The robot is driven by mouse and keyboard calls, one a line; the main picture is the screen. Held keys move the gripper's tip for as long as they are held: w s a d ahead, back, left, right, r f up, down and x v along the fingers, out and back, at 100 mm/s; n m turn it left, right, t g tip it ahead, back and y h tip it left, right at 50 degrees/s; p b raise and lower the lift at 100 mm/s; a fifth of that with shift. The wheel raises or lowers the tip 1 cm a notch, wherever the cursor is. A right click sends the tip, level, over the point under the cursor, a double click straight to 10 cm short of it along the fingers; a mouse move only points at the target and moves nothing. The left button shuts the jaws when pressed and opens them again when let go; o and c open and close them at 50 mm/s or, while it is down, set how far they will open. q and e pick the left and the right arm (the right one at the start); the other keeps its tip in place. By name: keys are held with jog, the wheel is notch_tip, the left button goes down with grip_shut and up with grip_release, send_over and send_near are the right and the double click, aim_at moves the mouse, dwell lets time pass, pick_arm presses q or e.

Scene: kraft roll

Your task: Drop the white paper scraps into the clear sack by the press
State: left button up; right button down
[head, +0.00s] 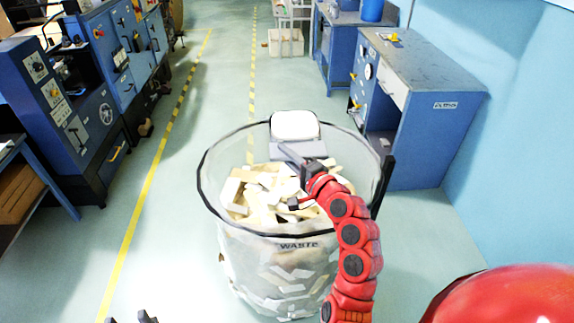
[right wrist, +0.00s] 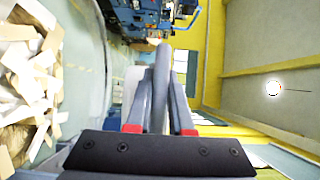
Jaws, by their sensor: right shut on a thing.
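The clear sack (head: 290,238) stands in the middle with a dark rim and a WASTE label. It is full of pale, cream and white scraps (head: 255,195), also at the left of the right wrist view (right wrist: 28,75). My right gripper (head: 288,153) is over the sack, shut on the grey handle (right wrist: 161,85) of a pan-like thing with a smooth white part (head: 295,125). This pan shows at the sack's far rim. I see no separate scraps on it. My left gripper (head: 131,318) barely shows at the bottom left edge, its two dark tips apart and empty.
Blue machines (head: 105,60) line the left side. A blue bench (head: 425,110) stands at the right behind the sack, near the light blue wall. A white crate (head: 286,42) is far back. The floor between the machines and sack is clear, with yellow lines.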

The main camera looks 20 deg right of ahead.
aim_at(296, 124)
jog(key=w, duration=0.1)
jog(key=w+f+b, duration=0.1)
jog(key=w+d, duration=0.1)
jog(key=w, duration=0.1)
jog(key=shift+f+b, duration=0.25)
jog(key=shift+b, duration=0.1)
jog(key=shift+w+d+f, duration=0.1)
jog(key=shift+w+d, duration=0.15)
jog(key=shift+w, duration=0.45)
jog(key=c, duration=0.7)
grip_release()
jog(key=shift+s, duration=0.15)
